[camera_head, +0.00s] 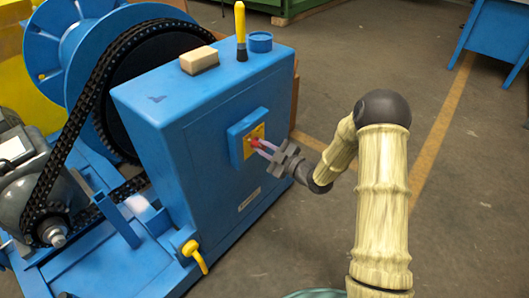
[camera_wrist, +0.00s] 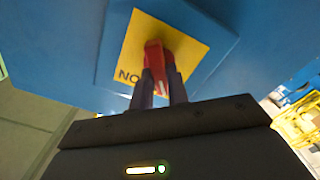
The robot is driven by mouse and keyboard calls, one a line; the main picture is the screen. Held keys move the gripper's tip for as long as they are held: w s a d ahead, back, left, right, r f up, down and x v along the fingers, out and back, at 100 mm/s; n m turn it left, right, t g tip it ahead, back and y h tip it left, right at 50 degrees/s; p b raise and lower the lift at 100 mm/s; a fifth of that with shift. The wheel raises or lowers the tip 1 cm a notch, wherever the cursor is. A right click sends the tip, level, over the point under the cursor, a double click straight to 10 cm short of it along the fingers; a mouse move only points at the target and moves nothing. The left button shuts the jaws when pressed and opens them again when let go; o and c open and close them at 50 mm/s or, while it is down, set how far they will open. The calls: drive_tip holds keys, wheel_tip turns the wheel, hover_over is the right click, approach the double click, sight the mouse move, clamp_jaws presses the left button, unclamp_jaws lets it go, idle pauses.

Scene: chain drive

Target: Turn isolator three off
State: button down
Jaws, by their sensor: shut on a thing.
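A red isolator handle (camera_head: 255,141) sits on a yellow plate on a small blue box (camera_head: 238,134), fixed to the side of the large blue cabinet. My gripper (camera_head: 262,146) reaches it from the right, its fingers closed around the handle. In the wrist view the red handle (camera_wrist: 155,58) stands between my fingertips (camera_wrist: 160,80) in front of the yellow plate (camera_wrist: 185,50). Lettering beginning "NO" shows on the plate; the rest is hidden behind the fingers. The isolator's number cannot be read.
A yellow lever (camera_head: 194,255) sticks out at the lower front. A chain and drum stand left.

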drive_tip(key=shift+f+n+b, duration=0.15)
drive_tip(key=shift+n+b, duration=0.25)
drive_tip(key=shift+n, duration=0.2)
drive_tip(key=c, duration=1.4)
unclamp_jaws()
drive_tip(key=shift+o, duration=0.2)
drive_tip(key=p+v, duration=0.3)
drive_tip(key=v, duration=1.4)
drive_tip(key=shift+s, duration=0.2)
drive_tip(key=shift+d, duration=0.15)
